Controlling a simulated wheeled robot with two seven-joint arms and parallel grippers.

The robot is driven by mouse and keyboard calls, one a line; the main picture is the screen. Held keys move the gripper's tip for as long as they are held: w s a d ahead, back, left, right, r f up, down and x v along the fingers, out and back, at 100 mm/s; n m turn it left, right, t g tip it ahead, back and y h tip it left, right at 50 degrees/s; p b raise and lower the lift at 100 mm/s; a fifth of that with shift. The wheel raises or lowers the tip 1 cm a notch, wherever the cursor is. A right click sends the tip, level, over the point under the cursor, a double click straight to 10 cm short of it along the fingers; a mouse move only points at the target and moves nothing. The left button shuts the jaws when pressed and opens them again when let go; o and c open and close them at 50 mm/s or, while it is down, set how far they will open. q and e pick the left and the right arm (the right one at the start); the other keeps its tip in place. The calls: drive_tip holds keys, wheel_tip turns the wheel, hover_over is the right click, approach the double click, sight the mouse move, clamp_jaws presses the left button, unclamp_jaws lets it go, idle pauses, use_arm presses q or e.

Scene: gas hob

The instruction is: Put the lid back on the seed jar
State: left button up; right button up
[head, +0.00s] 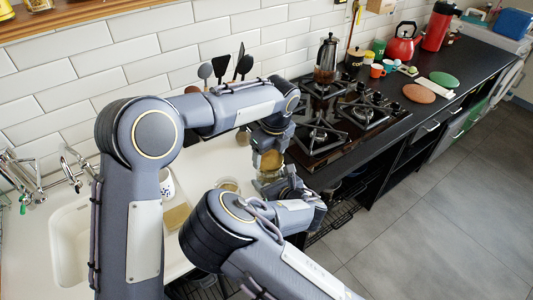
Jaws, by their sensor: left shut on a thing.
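My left gripper (270,147) points down over the white counter, just left of the hob, and is shut on a round tan-brown thing that looks like the lid (271,160). Below it is a small glass vessel that looks like the seed jar (264,178), mostly hidden. I cannot tell whether lid and jar touch. My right gripper (284,186) is beside the jar, at its front right; its fingers are hidden, so I cannot tell whether it grips the jar.
The gas hob (345,122) with a moka pot (326,60) is to the right. A round container (228,185) stands left of the jar. A patterned mug (167,184) and the sink (72,240) are farther left. Utensils (222,67) stand against the tiled wall.

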use_arm(q)
drive_tip(key=shift+w+d+f, duration=0.3)
drive_tip(key=shift+w+f, duration=0.05)
drive_tip(key=shift+f, duration=0.3)
use_arm(e)
drive_tip(key=shift+w+d, duration=0.35)
drive_tip(key=shift+w, duration=0.05)
use_arm(q)
drive_tip(key=shift+d, duration=0.1)
drive_tip(key=shift+s+a+f, duration=0.15)
drive_tip(key=shift+s+a, duration=0.05)
use_arm(e)
drive_tip(key=shift+s+a, duration=0.15)
drive_tip(key=shift+s, duration=0.05)
